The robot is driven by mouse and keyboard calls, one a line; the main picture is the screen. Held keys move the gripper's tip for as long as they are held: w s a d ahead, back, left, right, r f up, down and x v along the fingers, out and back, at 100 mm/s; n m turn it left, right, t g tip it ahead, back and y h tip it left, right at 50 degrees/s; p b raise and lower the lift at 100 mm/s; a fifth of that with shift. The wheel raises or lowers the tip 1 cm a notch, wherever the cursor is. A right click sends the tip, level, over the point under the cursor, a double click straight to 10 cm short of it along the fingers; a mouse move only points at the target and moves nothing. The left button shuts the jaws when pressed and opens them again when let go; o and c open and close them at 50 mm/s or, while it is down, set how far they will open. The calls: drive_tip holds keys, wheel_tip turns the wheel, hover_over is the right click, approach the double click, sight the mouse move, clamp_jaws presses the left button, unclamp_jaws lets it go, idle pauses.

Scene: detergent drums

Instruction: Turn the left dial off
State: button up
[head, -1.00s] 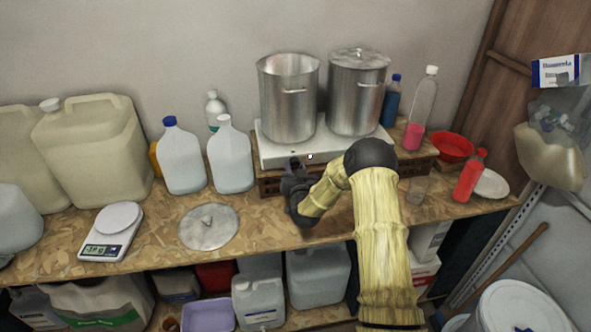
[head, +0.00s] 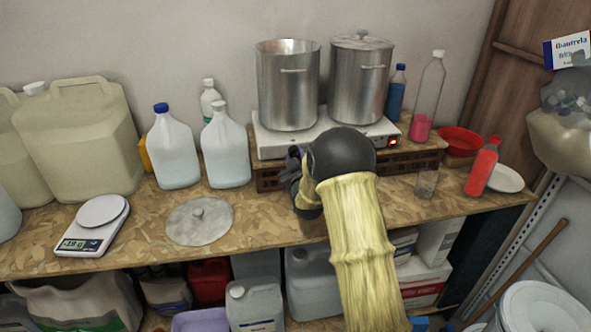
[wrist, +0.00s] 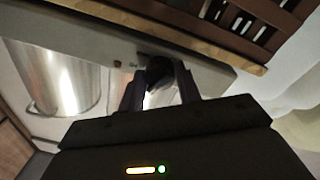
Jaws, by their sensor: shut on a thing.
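The white two-burner hot plate (head: 280,146) stands on a wooden crate, with two steel pots on it. My gripper (head: 294,165) is at the left part of its front face; the arm partly hides it in the head view. In the wrist view my gripper (wrist: 160,90) has its two fingers on either side of the dark left dial (wrist: 158,68), shut on it. The dial's pointing direction cannot be read, and it is hidden in the head view. A red light (head: 393,142) glows at the plate's right front.
The open pot (head: 288,90) and the lidded pot (head: 358,85) stand close above. A round lid (head: 200,221), a scale (head: 92,226) and white jugs (head: 226,150) are to the left. A clear glass (head: 427,183) and a red bottle (head: 482,168) are to the right.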

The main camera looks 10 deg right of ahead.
drive_tip(key=shift+f+n+b, duration=0.1)
drive_tip(key=shift+n+b, duration=2.4)
drive_tip(key=shift+b, duration=0.1)
drive_tip(key=o, duration=1)
drive_tip(key=shift+c, duration=0.2)
drive_tip(key=shift+p, duration=0.3)
